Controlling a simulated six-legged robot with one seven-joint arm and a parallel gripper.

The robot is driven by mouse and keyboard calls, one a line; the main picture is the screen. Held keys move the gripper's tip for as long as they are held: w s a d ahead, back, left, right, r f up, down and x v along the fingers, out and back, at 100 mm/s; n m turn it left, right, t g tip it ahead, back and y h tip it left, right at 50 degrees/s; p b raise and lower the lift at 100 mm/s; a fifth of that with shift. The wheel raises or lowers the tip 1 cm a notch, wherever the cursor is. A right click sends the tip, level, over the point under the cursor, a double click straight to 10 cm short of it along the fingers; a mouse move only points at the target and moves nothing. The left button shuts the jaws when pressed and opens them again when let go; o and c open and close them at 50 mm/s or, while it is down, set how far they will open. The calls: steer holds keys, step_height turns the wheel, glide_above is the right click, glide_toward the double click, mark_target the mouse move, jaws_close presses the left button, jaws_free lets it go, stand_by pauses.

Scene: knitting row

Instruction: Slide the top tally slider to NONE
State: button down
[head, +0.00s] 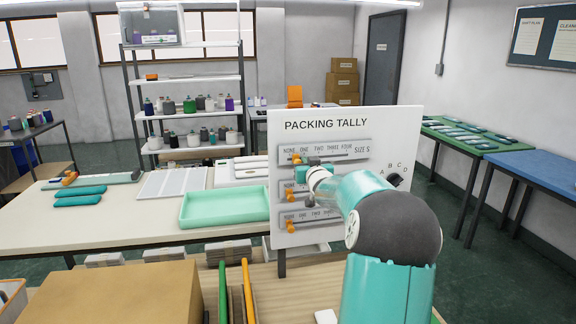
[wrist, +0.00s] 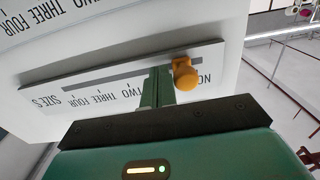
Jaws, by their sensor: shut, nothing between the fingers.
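The white PACKING TALLY board (head: 345,114) stands right of centre in the head view with several slider rows. The top tally slider (head: 296,159) has an orange knob near the left end of its row, close to NONE. In the wrist view the board is upside down, and the knob (wrist: 185,75) sits between the hidden ONE and the partly covered NONE label. My gripper (wrist: 158,86) is shut and empty, its green fingers at the slot beside the knob on the TWO side. Whether they touch it I cannot tell. In the head view my arm hides part of the lower rows.
The second and third orange sliders (head: 290,194) (head: 288,224) sit below, near NONE. A dial (head: 394,180) lettered B, C, D is at the board's right. A green tray (head: 225,206) lies on the table to the left; a cardboard box (head: 110,292) stands in front.

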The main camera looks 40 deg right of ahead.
steer(key=shift+w+a, duration=0.45)
steer(key=shift+a, duration=0.2)
steer(key=d+v, duration=0.1)
steer(key=v, duration=0.7)
steer(key=shift+s, duration=0.35)
stand_by(0.6)
